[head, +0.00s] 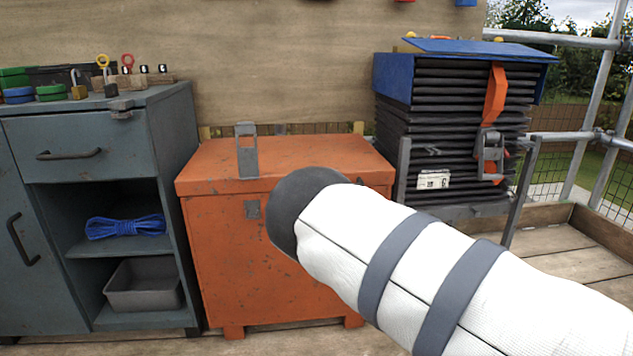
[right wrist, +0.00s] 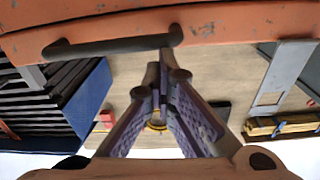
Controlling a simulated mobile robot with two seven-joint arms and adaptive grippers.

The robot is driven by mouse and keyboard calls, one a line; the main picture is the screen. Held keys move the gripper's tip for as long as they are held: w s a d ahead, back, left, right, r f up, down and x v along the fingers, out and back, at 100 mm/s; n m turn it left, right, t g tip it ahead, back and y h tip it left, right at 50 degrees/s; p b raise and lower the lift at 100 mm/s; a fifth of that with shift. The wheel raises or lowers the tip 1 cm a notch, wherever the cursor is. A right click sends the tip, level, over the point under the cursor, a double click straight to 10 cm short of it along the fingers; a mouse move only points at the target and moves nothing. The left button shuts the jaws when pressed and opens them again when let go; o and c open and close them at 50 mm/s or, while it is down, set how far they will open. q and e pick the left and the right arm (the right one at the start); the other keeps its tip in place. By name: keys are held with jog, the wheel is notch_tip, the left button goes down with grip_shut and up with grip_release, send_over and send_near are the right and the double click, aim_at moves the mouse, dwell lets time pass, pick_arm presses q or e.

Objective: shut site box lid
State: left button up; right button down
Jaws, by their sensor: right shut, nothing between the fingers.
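The orange site box (head: 225,265) stands in the middle of the head view. Its lid (head: 300,155) lies flat on top, and I see no gap along the visible front edge. A grey hasp (head: 247,155) stands upright at the lid's front; it also shows in the right wrist view (right wrist: 285,70). My right arm covers the box's front right, hiding its gripper in the head view. In the right wrist view my right gripper (right wrist: 164,75) is shut and empty, its tips close to the black handle (right wrist: 110,46) on the orange edge. Contact is unclear. My left gripper is out of view.
A grey cabinet (head: 170,150) with blue rope (head: 125,226) and a grey tray (head: 144,285) stands left of the box. Stacked dark slates (head: 450,130) under a blue cover (head: 393,75) stand right. A plywood wall (head: 290,60) is behind.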

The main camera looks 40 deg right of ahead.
jog(key=shift+f, duration=0.85)
jog(key=shift+d, duration=0.1)
